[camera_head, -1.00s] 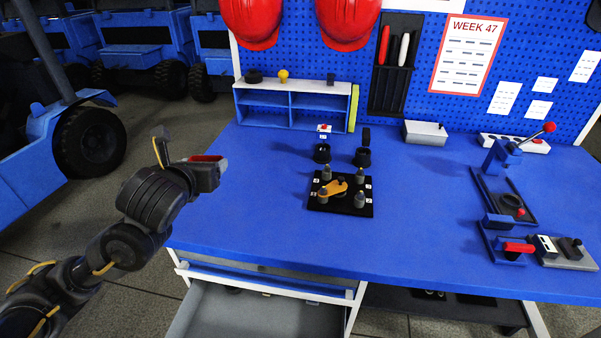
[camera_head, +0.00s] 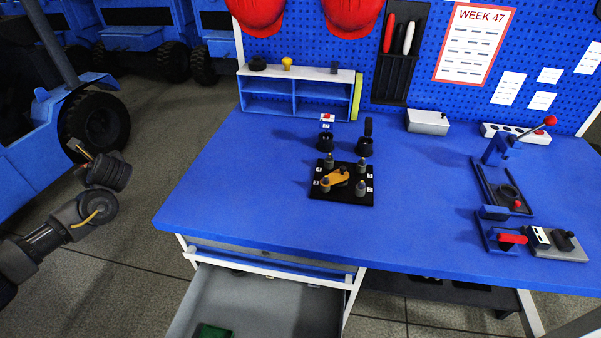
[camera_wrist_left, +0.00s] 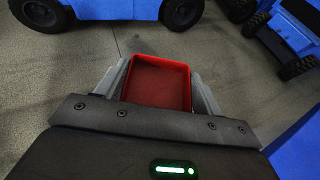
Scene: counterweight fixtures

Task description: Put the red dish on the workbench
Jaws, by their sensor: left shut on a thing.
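The red dish (camera_wrist_left: 158,84) is a shallow open rectangular tray, empty inside, in the left wrist view. My left gripper (camera_wrist_left: 160,78) is shut on it, with a grey finger along each side. Grey floor shows beyond the dish. In the head view my left arm is at the far left, clear of the workbench; its fingers and the dish cannot be made out there. The workbench (camera_head: 260,215) has a blue top and stands to the right of the arm. My right gripper is in neither view.
The front left of the top is bare. A black fixture plate with pegs (camera_head: 342,195) stands mid-bench, a blue shelf unit (camera_head: 297,98) behind it, and a lever press (camera_head: 500,160) at right. An open grey drawer (camera_head: 255,300) juts out below. Blue vehicles stand behind.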

